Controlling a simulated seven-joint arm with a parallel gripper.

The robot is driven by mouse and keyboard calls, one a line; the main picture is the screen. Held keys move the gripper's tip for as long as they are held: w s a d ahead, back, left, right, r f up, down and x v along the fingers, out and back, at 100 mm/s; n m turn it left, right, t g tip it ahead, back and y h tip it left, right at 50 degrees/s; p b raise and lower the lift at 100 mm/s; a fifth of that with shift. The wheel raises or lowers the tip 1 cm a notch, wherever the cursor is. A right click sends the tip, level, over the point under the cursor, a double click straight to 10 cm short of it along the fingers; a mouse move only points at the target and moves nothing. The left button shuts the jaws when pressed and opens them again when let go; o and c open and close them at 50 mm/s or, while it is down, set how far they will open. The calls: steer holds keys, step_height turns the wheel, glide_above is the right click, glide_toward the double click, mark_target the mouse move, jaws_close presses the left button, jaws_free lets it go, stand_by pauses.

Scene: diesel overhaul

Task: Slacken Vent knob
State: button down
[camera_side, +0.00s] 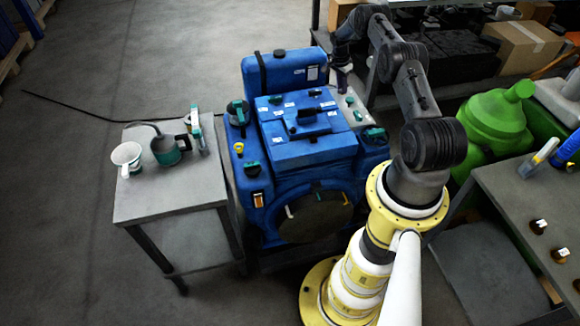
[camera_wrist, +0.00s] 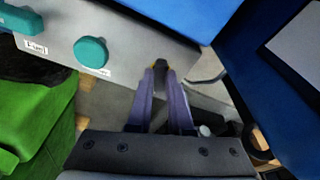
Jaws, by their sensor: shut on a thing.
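My gripper (camera_side: 342,82) is at the far right of the blue engine (camera_side: 310,150), beside the upper blue tank and just above the far end of the grey side panel (camera_side: 348,103). In the wrist view, my gripper's two purple fingers (camera_wrist: 160,72) come together at the tips, closed on a small dark piece (camera_wrist: 161,64) at the panel's edge. I take it for the Vent knob, but its label is not visible and the fingers hide most of it. A round teal knob (camera_wrist: 91,52) is left of the fingertips, apart from them, above a partly cut-off label.
A teal handle labelled "Fuel" (camera_wrist: 20,18) is at the wrist view's upper left. Blue bodywork (camera_wrist: 265,75) rises close on the right. A green machine (camera_side: 495,120) stands to the right.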

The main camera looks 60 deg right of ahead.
steer(key=shift+n, duration=0.3)
steer(key=n, duration=0.4)
steer(key=shift+s+t, duration=0.15)
steer(key=shift+t, duration=0.25)
steer(key=shift+r+n, duration=0.1)
steer(key=shift+n, duration=0.3)
steer(key=n, duration=0.3)
steer(key=shift+s+n+t, duration=0.1)
steer(key=shift+n+t, duration=0.2)
steer(key=shift+t, duration=0.1)
steer(key=shift+n, duration=0.6)
